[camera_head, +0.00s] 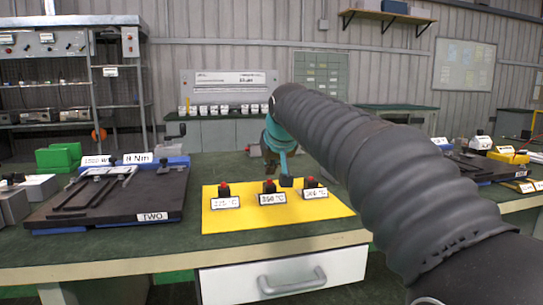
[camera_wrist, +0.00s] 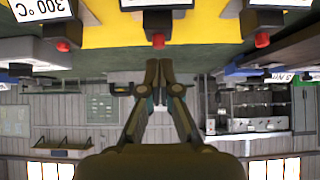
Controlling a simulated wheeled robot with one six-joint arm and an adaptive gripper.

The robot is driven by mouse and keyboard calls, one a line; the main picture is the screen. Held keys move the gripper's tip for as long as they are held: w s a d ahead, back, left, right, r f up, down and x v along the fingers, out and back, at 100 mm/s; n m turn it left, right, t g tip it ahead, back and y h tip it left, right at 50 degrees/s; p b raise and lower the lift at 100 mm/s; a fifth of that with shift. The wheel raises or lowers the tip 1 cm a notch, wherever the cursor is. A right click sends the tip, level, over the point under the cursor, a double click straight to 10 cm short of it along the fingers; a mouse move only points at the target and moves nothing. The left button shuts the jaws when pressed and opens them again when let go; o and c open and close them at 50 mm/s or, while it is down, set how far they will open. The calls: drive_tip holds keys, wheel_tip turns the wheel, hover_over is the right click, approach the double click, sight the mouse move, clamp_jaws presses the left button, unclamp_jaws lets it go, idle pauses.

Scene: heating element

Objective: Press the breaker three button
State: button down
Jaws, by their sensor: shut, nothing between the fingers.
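Three dark button boxes with red tops stand in a row on a yellow mat (camera_head: 230,223): left button (camera_head: 223,187), middle button (camera_head: 269,185) and right button (camera_head: 311,181). Each has a white temperature label; no label reading "breaker three" can be made out. In the wrist view, which is upside down, the red middle button (camera_wrist: 158,41) lies just past my gripper (camera_wrist: 158,68). My gripper's fingers are together and empty, apparently apart from the button. In the head view my arm partly hides the gripper.
A dark board marked TWO (camera_head: 110,200) lies on the bench to the left, with green blocks (camera_head: 58,158) behind it. A drawer (camera_head: 283,274) is below the mat. White cups (camera_head: 222,110) line the rear bench. The green bench top behind the left button is clear.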

sight(269, 184)
drive_tip(key=shift+f, duration=0.6)
drive_tip(key=shift+f+b, duration=0.6)
drive_tip(key=shift+f, duration=0.5)
wheel_tip(269, 184, up, 5)
drive_tip(key=p, duration=0.3)
drive_tip(key=shift+p, duration=0.35)
drive_tip(key=v, duration=1)
drive_tip(key=shift+b, duration=0.3)
drive_tip(key=shift+s+f, duration=0.1)
